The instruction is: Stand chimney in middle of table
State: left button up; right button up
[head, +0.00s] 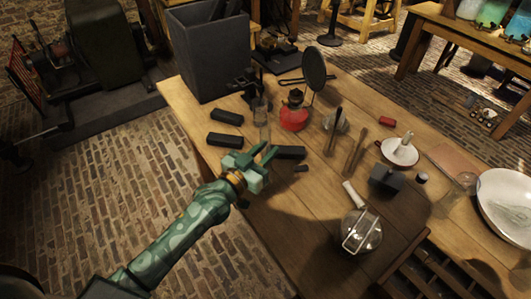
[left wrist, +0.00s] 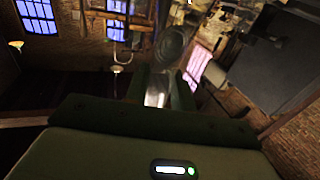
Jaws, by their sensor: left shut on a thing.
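The chimney is a clear glass tube (head: 262,118), seen near the left end of the wooden table (head: 330,185). My left gripper (head: 264,156) is green and shut on the chimney, at the near side of the glass. In the left wrist view the glass chimney (left wrist: 170,46) rises from between the fingers, with its round rim towards the top. I cannot tell from the head view whether its foot touches the table. My right gripper is not in view.
A red lamp base (head: 294,118) stands right of the chimney. Dark blocks (head: 224,140) lie around the gripper. A round dark pan-like disc (head: 314,68) stands behind. A glass jar with a metal clasp (head: 360,232) is at the front. Bare wood shows front-left of the jar.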

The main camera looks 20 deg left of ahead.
pick_arm(q)
jog(key=shift+r, duration=0.15)
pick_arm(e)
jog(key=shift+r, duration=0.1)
pick_arm(q)
jog(key=o, duration=1)
jog(key=shift+f, duration=0.2)
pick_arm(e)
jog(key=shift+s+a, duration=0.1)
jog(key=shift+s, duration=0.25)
pick_arm(q)
jog(key=shift+r, duration=0.1)
